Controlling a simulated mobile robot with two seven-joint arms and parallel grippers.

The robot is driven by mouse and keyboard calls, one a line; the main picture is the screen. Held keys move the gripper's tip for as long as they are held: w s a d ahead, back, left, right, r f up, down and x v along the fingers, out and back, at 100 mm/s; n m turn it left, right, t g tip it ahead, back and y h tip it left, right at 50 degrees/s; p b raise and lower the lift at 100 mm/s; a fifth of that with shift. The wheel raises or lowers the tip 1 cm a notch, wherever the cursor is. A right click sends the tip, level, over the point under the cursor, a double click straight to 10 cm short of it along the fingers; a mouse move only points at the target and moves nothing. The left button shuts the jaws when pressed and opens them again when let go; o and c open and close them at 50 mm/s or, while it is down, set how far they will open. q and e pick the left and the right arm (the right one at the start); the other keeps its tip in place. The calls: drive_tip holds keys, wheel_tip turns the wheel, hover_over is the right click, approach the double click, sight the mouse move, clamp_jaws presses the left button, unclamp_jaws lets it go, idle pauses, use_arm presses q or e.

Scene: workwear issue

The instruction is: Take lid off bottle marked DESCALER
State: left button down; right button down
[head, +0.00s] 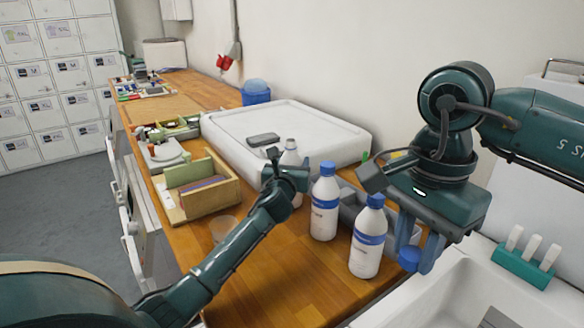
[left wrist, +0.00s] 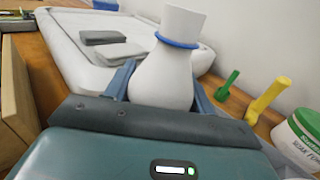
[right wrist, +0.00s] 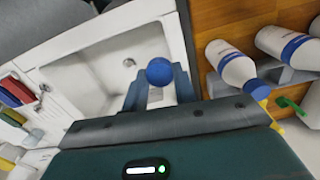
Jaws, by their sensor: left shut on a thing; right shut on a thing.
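My left gripper (head: 289,177) is shut around a white bottle (head: 291,157), which stands upright at the tray's near corner. My right gripper (head: 418,258) is shut on a blue lid (head: 409,257), held over the sink's edge, apart from any bottle. The lid also shows in the right wrist view (right wrist: 159,71).
Two white bottles with blue lids, one nearer the middle (head: 324,208) and one closer to the sink (head: 367,243), stand between my grippers; their labels are too small to read. A large white tray (head: 335,128) lies behind. A wooden box (head: 222,200) is left; a sink (right wrist: 110,62) is right.

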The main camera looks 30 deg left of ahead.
use_arm(q)
drive_tip(key=shift+f, duration=0.2)
drive_tip(key=shift+f, duration=0.15)
drive_tip(key=c, duration=0.5)
unclamp_jaws()
